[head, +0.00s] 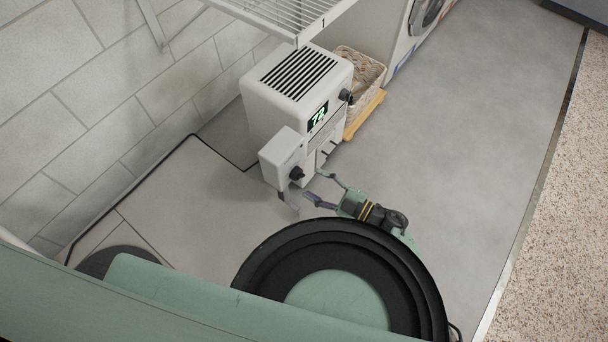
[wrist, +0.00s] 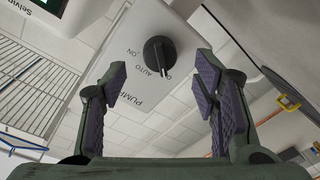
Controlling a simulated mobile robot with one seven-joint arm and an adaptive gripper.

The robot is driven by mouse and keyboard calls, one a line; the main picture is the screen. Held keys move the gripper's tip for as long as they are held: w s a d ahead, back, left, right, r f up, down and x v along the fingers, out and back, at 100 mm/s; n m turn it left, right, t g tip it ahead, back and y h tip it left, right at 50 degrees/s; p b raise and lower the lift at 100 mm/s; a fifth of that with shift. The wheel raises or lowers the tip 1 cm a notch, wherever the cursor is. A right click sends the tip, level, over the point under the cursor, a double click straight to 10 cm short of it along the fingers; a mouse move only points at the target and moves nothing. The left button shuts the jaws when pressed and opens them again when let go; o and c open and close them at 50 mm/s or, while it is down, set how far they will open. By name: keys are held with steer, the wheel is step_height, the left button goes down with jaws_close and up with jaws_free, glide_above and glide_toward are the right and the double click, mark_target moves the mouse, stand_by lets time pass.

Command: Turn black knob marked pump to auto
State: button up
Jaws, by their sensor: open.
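The black pump knob (wrist: 160,54) is on the face of a pale box marked PUMP, with the labels ON and AUTO and a partly hidden one beside it. In the head view the knob (head: 296,173) is on the small box (head: 283,156) attached to the white dehumidifier (head: 297,95). My gripper (head: 322,186) is open, with its fingers pointing toward the box. In the wrist view my gripper (wrist: 163,90) has its two purple-padded fingers apart, and the knob appears between and beyond them. Nothing is between the pads.
A second black knob (head: 345,95) is on the dehumidifier near its lit display (head: 317,116). A wire shelf (head: 285,14) hangs above. A wicker basket (head: 362,75) stands behind on a yellow wooden base. Grey floor (head: 470,120) to the right is clear.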

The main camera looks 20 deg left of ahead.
mark_target(303, 177)
steer(key=shift+p+x, duration=0.35)
steer(key=shift+x, duration=1.95)
steer(key=c, duration=1.2)
steer(key=shift+o, duration=0.2)
steer(key=shift+f, duration=0.1)
steer(key=m+b, duration=0.1)
steer(key=m, duration=0.4)
steer(key=m+t+b, duration=0.1)
steer(key=m, duration=0.4)
steer(key=shift+s+y+b, duration=0.15)
steer(key=shift+y+b, duration=0.15)
steer(key=shift+b, duration=0.1)
steer(key=shift+a, duration=0.1)
